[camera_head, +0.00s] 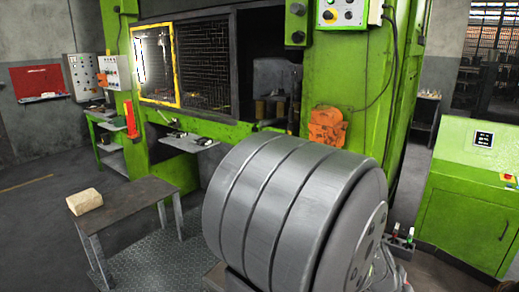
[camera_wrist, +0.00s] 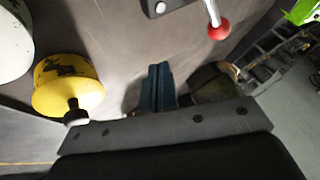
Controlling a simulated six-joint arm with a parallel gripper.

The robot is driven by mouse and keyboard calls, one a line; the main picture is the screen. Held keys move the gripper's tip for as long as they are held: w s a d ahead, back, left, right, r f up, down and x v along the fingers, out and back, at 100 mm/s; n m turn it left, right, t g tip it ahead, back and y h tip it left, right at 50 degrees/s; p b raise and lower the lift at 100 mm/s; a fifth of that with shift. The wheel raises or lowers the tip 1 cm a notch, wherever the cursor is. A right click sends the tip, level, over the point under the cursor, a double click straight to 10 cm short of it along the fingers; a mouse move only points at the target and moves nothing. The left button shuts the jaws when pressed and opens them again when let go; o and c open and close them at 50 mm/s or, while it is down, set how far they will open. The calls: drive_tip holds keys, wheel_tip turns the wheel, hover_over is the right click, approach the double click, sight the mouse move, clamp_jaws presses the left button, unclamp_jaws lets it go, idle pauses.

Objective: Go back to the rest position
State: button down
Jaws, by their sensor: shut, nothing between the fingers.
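My gripper (camera_wrist: 158,70) shows in the wrist view as two dark blue fingers side by side, shut and with nothing visible between them. Behind the fingers is a grey-brown surface (camera_wrist: 115,25) with a lever ending in a red ball (camera_wrist: 219,29). A worn yellow round part (camera_wrist: 67,84) with a black knob is left of the fingers. The fingers look apart from the lever and the yellow part. My gripper is not visible in the head view.
The green press (camera_head: 345,80) has a yellow-framed mesh guard (camera_head: 157,62). A pale block (camera_head: 84,201) lies on a low dark table (camera_head: 130,207) at left. A green cabinet (camera_head: 465,200) stands at right. Open floor (camera_head: 35,225) shows at far left.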

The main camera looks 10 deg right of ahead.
drive_tip(key=a+m+g, duration=0.1)
drive_tip(key=a+m, duration=0.1)
drive_tip(key=m, duration=0.1)
drive_tip(key=shift+a+g, duration=0.3)
drive_tip(key=shift+w+a, duration=0.1)
drive_tip(key=shift+a, duration=0.5)
drive_tip(key=shift+w+a+m+g+y, duration=0.1)
drive_tip(key=shift+a+m+g+y, duration=0.25)
drive_tip(key=shift+m, duration=0.35)
drive_tip(key=shift+a+m+g+y, duration=0.15)
drive_tip(key=shift+m+g, duration=0.3)
drive_tip(key=shift+m, duration=0.25)
